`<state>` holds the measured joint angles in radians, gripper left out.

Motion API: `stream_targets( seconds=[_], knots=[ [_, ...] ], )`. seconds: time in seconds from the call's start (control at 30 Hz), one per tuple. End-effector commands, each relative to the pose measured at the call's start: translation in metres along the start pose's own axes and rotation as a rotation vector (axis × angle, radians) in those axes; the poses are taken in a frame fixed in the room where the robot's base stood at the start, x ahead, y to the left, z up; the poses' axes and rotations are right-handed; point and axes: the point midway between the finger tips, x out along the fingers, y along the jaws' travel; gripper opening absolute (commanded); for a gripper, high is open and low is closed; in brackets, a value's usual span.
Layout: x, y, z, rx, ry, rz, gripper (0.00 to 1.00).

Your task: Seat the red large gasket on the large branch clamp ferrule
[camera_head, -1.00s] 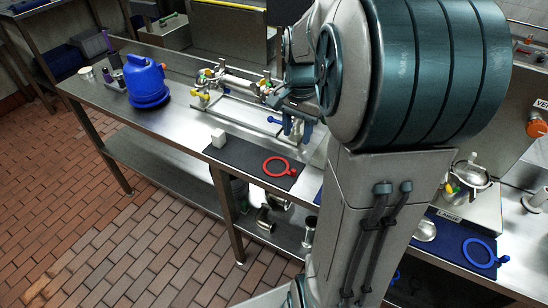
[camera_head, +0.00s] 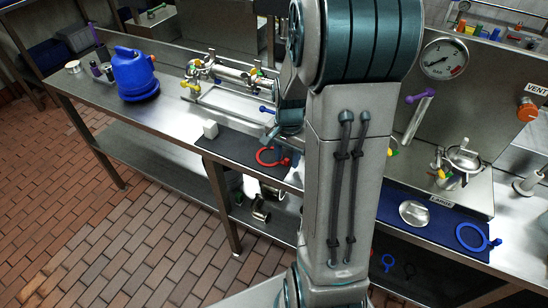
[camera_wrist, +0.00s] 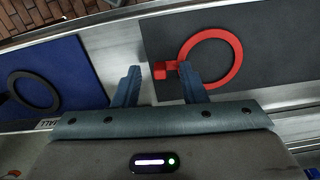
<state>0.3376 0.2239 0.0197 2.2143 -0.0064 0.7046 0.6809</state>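The red large gasket, a flat ring with a square tab, lies on a dark mat in the head view (camera_head: 258,157). It also shows in the wrist view (camera_wrist: 238,60), ring to the right and tab to the left. My gripper (camera_wrist: 159,72) is open, its fingertips to either side of the red tab. The right fingertip overlaps the edge of the ring in the picture; I cannot tell whether it touches. In the head view my arm hides most of the gripper. I cannot make out for certain which fitting is the large branch clamp ferrule.
A blue ring gasket (camera_head: 462,238) and a round metal part (camera_head: 414,213) lie on a blue mat by a LARGE label (camera_head: 441,199). A steel clamp assembly (camera_head: 462,162) stands behind. A black ring (camera_wrist: 14,92) lies on another blue mat.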

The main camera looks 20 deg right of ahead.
Motion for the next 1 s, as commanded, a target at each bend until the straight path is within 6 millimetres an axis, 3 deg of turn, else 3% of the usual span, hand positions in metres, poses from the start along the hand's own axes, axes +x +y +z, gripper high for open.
stream_targets(
  seconds=[0.2,0.33,0.37,0.77,1.0],
  knots=[
    [0.001,0.000,0.000,0.000,0.001,0.000,0.38],
    [0.001,0.000,0.000,0.000,0.001,-0.001,0.02],
    [0.000,0.000,0.000,0.000,0.001,-0.001,0.00],
    [-0.003,0.000,-0.001,0.000,0.002,-0.001,0.00],
    [-0.029,-0.001,-0.001,0.000,0.005,-0.003,0.00]
  ],
)
